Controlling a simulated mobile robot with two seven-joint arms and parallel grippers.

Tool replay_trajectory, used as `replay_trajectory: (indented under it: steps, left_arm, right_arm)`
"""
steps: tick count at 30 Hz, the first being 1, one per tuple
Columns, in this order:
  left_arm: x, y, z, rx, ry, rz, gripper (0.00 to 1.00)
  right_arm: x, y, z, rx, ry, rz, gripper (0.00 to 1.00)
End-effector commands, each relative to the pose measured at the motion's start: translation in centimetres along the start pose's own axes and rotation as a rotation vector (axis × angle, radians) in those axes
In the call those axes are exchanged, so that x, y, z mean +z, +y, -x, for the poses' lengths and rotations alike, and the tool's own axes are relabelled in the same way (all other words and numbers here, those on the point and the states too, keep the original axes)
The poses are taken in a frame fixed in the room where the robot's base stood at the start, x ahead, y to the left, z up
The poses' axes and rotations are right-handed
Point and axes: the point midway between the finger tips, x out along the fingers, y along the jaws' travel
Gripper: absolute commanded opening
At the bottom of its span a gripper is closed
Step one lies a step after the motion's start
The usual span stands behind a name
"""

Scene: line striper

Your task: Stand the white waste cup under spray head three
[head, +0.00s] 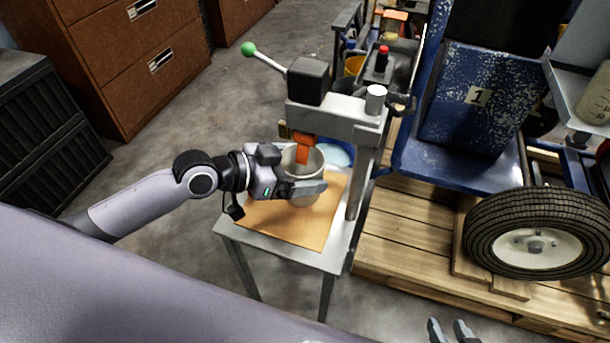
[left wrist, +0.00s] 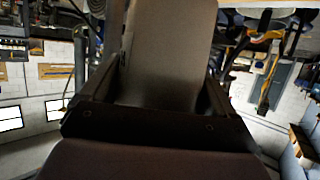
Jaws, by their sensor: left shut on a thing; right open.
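A pale grey-white cup (head: 313,160), likely the white waste cup, is upright over the tan board on the small metal stand. My left gripper (head: 300,188) is shut on its side from the left. An orange nozzle-like part (head: 304,149) hangs from the grey arm of the stand at the cup's mouth. I cannot tell whether it dips inside. No number shows on it. Whether the cup touches the board is hidden by the gripper. In the left wrist view a large dark surface fills the middle. My right gripper (head: 451,331) is open and empty at the bottom edge.
The tan board (head: 285,226) has free room in front of the cup. A light blue round thing (head: 336,154) lies behind the cup.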

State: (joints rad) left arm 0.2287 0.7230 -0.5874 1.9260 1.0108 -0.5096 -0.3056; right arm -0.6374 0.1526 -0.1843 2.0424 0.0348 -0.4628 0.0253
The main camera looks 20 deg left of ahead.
Motion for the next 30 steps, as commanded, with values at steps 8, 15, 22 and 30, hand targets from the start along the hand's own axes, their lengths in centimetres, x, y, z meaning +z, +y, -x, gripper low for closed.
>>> replay_trajectory:
  steps: [8, 15, 22, 30]
  left_arm:
    - [1.1, 0.0, -1.2, 0.000, -0.003, 0.001, 0.59]
    - [3.0, 0.0, -2.0, 0.000, 0.001, -0.001, 0.59]
    - [3.1, 0.0, -2.1, 0.000, 0.001, -0.001, 0.59]
    - [3.2, 0.0, -2.1, 0.000, 0.000, -0.001, 1.00]
  right_arm:
    - [0.2, 0.0, -0.4, 0.000, 0.004, 0.000, 0.43]
    - [0.7, 0.0, -0.7, 0.000, 0.004, 0.000, 0.43]
    - [0.8, 0.1, -0.8, 0.000, 0.004, 0.000, 0.43]
    - [0.8, 0.1, -0.8, 0.000, 0.004, -0.001, 0.43]
